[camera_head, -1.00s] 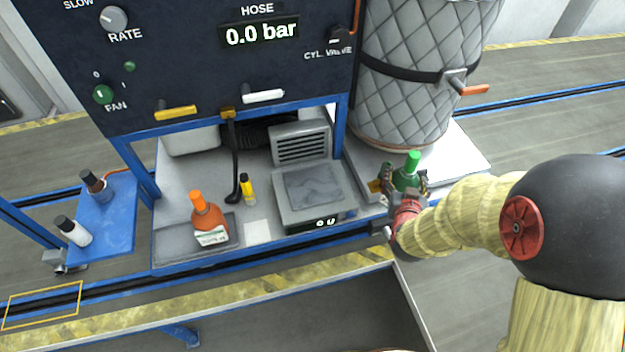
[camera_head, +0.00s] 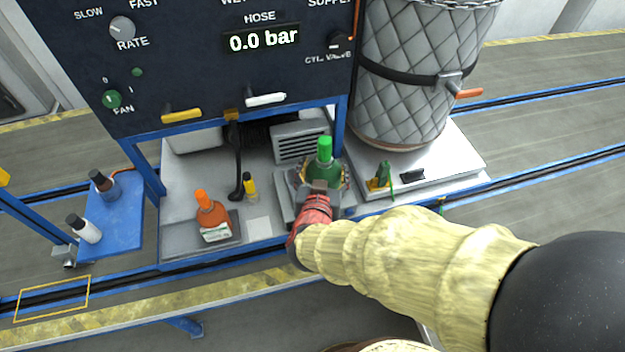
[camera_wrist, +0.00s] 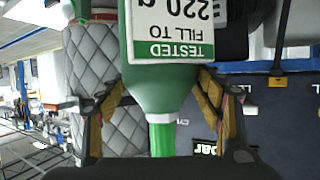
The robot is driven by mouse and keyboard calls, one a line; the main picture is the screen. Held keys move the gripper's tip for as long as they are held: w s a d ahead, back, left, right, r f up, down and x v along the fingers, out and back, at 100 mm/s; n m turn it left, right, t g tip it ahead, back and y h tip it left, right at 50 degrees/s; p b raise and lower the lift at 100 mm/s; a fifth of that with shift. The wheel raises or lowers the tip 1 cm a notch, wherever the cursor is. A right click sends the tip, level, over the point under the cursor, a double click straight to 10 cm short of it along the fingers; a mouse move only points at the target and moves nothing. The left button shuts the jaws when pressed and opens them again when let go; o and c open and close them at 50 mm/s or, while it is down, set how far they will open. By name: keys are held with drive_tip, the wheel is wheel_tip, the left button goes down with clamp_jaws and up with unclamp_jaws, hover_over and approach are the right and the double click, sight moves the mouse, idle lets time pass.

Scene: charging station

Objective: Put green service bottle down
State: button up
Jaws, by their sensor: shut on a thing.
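The green service bottle (camera_head: 324,164) is upright in my gripper (camera_head: 322,184), in front of the grey vented box in the head view. In the wrist view the bottle (camera_wrist: 162,85) fills the middle, with a white label reading "TESTED FILL TO 220 g". The gripper fingers (camera_wrist: 165,100) close on it from both sides. The scale (camera_head: 283,212) lies below and behind the gripper, mostly hidden by the bottle and my arm. I cannot tell whether the bottle's base touches it.
An orange bottle (camera_head: 211,216) stands on a grey pad at the left. A small yellow bottle (camera_head: 250,186) and a black hose (camera_head: 236,170) are close to the left. A quilted cylinder (camera_head: 408,75) stands at the right. The panel (camera_head: 220,60) rises behind.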

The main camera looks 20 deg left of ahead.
drive_tip(key=w+a+f+b, duration=0.5)
drive_tip(key=w+a+f, duration=0.1)
drive_tip(key=w+f, duration=0.6)
drive_tip(key=shift+w+a+f, duration=0.2)
drive_tip(key=shift+f, duration=0.2)
drive_tip(key=o, duration=2.1)
drive_tip(key=shift+f, duration=0.2)
drive_tip(key=shift+r, duration=0.1)
